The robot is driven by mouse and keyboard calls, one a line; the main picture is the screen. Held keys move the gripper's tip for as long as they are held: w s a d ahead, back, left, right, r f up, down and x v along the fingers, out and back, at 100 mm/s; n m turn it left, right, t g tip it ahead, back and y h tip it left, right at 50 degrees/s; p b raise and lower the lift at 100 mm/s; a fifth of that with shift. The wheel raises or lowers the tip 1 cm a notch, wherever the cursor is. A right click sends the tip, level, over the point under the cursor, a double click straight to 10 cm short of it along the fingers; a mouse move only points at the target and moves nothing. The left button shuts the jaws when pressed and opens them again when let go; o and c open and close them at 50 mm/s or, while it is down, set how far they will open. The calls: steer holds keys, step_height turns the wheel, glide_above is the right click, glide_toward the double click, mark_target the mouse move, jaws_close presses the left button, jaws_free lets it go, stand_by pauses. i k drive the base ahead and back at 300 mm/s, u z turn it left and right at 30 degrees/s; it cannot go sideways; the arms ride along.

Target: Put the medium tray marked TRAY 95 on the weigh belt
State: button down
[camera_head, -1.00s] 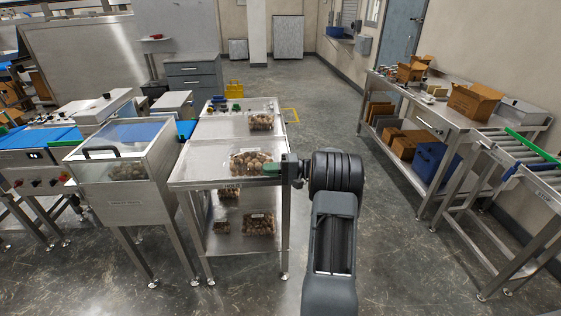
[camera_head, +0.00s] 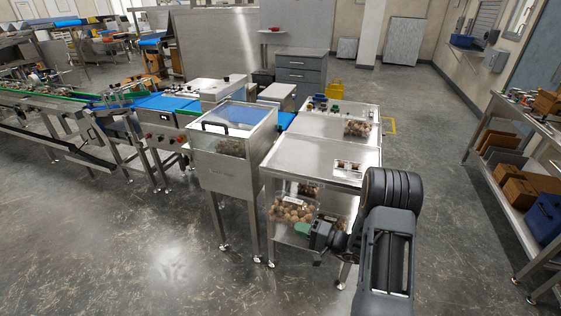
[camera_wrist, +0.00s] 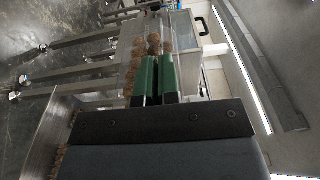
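My gripper (camera_head: 304,230) is in front of the steel table, below its top. Its green fingers (camera_wrist: 158,78) are closed to a narrow gap in the wrist view. They are shut on a clear clamshell tray (camera_head: 291,209) of brown round produce, which appears tilted and clear of the table. Part of the produce shows beyond the fingers in the wrist view. The tray's marking is too small to read. A blue belt (camera_head: 160,103) is on the machine line to the left; I cannot tell for sure that it is the weigh belt.
A steel cabinet with a clear lid (camera_head: 232,125) stands between the table (camera_head: 305,158) and the blue belt. A smaller tray (camera_head: 348,167) and another tray (camera_head: 357,129) stand on the steel tops. More trays are on the shelf below. The floor at front left is clear.

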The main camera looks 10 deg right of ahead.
mark_target(160, 103)
steer(key=u, duration=0.45)
steer(key=i, duration=0.6)
steer(key=u, duration=1.2)
steer(key=i, duration=1.4)
steer(key=u, duration=0.4)
steer(key=i, duration=1.5)
steer(key=z, duration=0.85)
steer(key=i, duration=1.1)
steer(key=z, duration=1.05)
steer(key=i, duration=0.3)
steer(key=z, duration=0.15)
